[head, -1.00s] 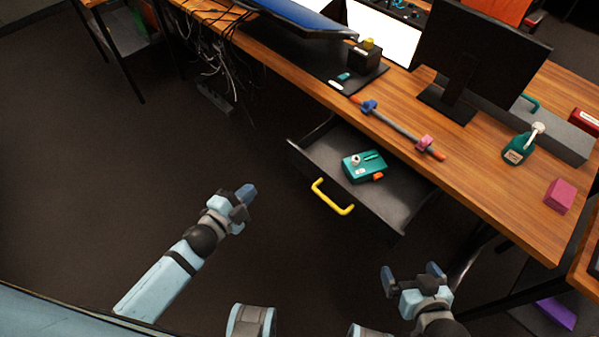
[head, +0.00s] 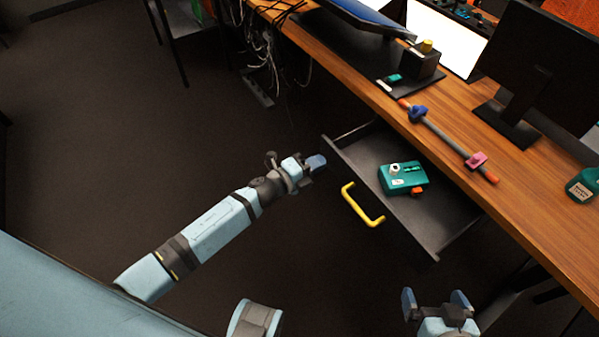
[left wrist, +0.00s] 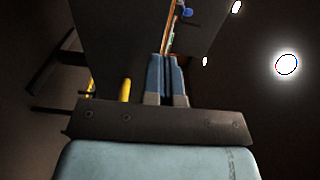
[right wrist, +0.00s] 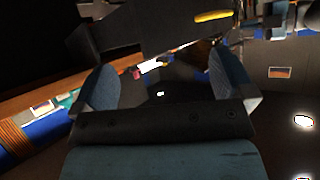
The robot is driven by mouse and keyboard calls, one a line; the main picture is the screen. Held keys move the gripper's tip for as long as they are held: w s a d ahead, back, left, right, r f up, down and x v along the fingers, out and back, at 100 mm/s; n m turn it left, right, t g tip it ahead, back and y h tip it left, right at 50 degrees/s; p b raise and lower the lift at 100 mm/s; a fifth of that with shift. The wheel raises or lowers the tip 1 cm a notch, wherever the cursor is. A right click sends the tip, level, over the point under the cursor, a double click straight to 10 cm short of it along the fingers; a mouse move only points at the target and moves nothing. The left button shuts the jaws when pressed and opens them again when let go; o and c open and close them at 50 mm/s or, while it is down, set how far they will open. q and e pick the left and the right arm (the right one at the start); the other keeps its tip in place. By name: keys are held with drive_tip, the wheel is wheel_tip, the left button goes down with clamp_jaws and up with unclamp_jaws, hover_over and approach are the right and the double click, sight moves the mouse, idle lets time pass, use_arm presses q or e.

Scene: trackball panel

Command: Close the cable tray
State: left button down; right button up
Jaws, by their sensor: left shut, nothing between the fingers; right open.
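The cable tray (head: 438,222) is a dark drawer pulled out under the desk's front edge, with a yellow handle (head: 362,206) on its front. A teal box (head: 400,179) with an orange part lies in it. My left gripper (head: 317,162) is shut and empty, close to the tray's far left front corner. The yellow handle shows in the left wrist view (left wrist: 125,90) left of the shut fingers. My right gripper (head: 437,297) is open and empty, below and in front of the tray. The handle also shows in the right wrist view (right wrist: 213,16).
The wooden desk (head: 455,135) stands above the tray. On it are a rod with blue and pink clamps (head: 440,136), a black box (head: 420,63), a monitor (head: 530,65) and a teal bottle (head: 584,186). Cables (head: 268,50) hang at the back left. The floor before the tray is clear.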

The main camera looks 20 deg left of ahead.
sight(337, 153)
use_arm(q)
drive_tip(key=shift+x, duration=1.95)
use_arm(e)
drive_tip(key=shift+w, duration=0.1)
use_arm(q)
drive_tip(key=shift+w+d+b, duration=0.3)
drive_tip(key=shift+w+d, duration=0.05)
drive_tip(key=shift+w, duration=0.1)
drive_tip(key=b+x, duration=0.3)
drive_tip(key=x, duration=0.8)
drive_tip(key=shift+w+d+f, duration=0.15)
drive_tip(key=shift+w+f, duration=0.05)
drive_tip(key=shift+w, duration=0.05)
drive_tip(key=shift+b+x, duration=0.7)
drive_tip(key=shift+x, duration=0.85)
drive_tip(key=shift+r, duration=0.1)
use_arm(e)
drive_tip(key=shift+w+a+r+t+y, duration=0.5)
drive_tip(key=shift+w+a+r+t, duration=0.25)
drive_tip(key=shift+r, duration=0.15)
drive_tip(key=shift+s+f, duration=0.1)
drive_tip(key=shift+s, duration=0.05)
